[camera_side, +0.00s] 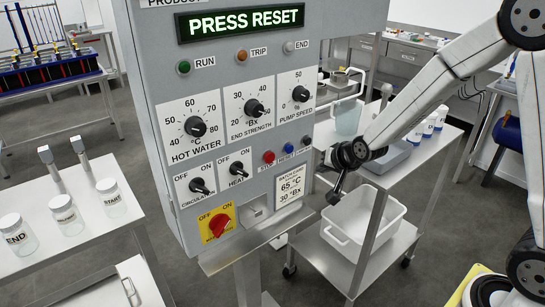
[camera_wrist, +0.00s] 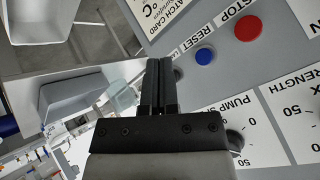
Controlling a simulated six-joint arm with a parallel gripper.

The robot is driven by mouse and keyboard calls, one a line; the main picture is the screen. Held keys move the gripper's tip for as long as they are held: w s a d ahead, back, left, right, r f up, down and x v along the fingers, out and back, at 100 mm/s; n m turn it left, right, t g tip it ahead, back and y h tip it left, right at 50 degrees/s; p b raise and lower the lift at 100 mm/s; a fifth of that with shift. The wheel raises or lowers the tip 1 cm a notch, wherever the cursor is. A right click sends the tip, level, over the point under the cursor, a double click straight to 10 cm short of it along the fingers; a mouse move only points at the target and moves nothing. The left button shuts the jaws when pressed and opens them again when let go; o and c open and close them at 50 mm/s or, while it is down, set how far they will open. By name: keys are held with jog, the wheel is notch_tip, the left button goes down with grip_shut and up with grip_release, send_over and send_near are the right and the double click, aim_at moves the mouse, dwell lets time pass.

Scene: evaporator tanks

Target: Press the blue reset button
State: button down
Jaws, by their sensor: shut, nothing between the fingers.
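The blue reset button (camera_side: 289,148) sits on the grey control panel, between the red stop button (camera_side: 268,157) and a third small button (camera_side: 305,140). In the wrist view the blue button (camera_wrist: 205,56) and red button (camera_wrist: 248,28) show to the right of my fingertips. My gripper (camera_side: 333,198) is shut and empty, to the right of the panel and lower than the buttons in the side view. In the wrist view my gripper (camera_wrist: 159,63) is apart from the blue button. A dark button (camera_wrist: 178,73) is partly hidden beside the fingers.
The panel display (camera_side: 246,22) reads PRESS RESET. Knobs (camera_side: 195,126) and a red switch on a yellow plate (camera_side: 219,225) stand out from the panel. A batch card (camera_side: 291,189) is below the buttons. A white tub (camera_side: 363,228) stands on a cart right of the panel.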

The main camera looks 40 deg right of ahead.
jog(key=shift+w, duration=0.2)
jog(key=w, duration=0.8)
jog(key=shift+w, duration=0.2)
dwell(0.3)
jog(key=shift+w, duration=0.85)
dwell(2.9)
jog(key=shift+s, duration=0.1)
dwell(0.3)
jog(key=shift+s, duration=0.75)
jog(key=shift+s, duration=0.15)
jog(key=shift+s, duration=2.4)
